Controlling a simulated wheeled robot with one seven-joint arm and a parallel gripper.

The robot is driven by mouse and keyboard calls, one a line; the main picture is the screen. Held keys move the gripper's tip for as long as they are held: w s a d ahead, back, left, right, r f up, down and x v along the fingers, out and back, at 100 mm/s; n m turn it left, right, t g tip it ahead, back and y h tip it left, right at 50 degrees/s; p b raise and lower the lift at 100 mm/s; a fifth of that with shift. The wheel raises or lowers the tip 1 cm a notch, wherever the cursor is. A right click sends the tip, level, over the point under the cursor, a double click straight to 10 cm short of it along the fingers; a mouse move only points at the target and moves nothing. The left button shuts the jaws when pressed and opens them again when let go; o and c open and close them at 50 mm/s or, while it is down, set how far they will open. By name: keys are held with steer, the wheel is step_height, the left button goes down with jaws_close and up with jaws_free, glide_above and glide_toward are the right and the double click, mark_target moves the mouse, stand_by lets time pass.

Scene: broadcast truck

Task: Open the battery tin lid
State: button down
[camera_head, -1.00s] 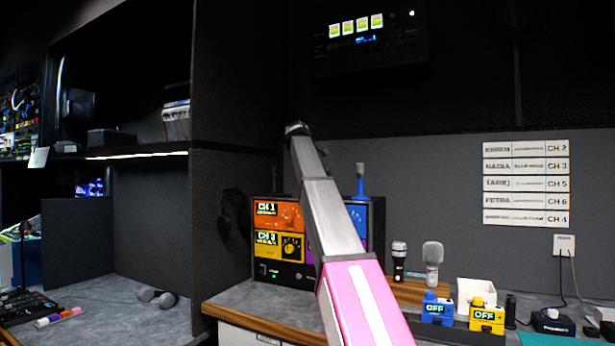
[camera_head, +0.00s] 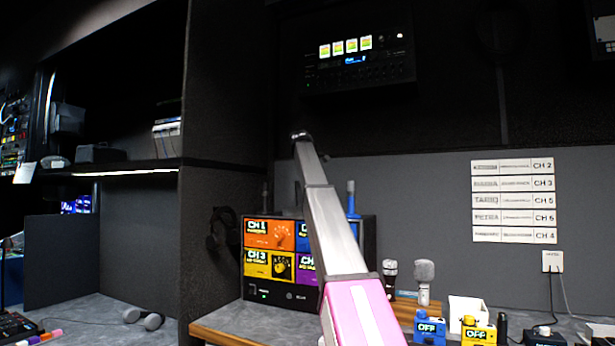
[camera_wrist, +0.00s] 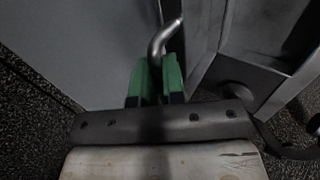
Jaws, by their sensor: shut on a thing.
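In the wrist view, my gripper (camera_wrist: 155,78) has green fingers closed on a bent grey metal bar (camera_wrist: 164,36), which curves up and right beyond the fingertips. The bar stands against a plain grey panel (camera_wrist: 85,45); I cannot tell what it belongs to. In the head view my arm reaches up and away, and the gripper is out of sight. I cannot make out a battery tin or its lid in either view.
The counter holds a channel box (camera_head: 308,258), two microphones (camera_head: 424,272), a white open box (camera_head: 467,308), and blue (camera_head: 429,330) and yellow (camera_head: 478,333) OFF units. A dark partition (camera_head: 228,120) stands left of my arm. In the wrist view, metal parts (camera_wrist: 255,80) crowd the right.

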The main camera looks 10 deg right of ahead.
steer(key=shift+w+d+r+g+y, duration=0.1)
steer(key=shift+w+d+g+y, duration=0.4)
steer(key=shift+w, duration=0.45)
steer(key=shift+w+d+f+g+y, duration=0.25)
steer(key=shift+w+d+g+y, duration=0.15)
steer(key=shift+w+d+g, duration=0.3)
steer(key=c, duration=1.2)
jaws_free()
steer(key=shift+s, duration=0.1)
steer(key=shift+a, duration=0.1)
steer(key=v, duration=1.1)
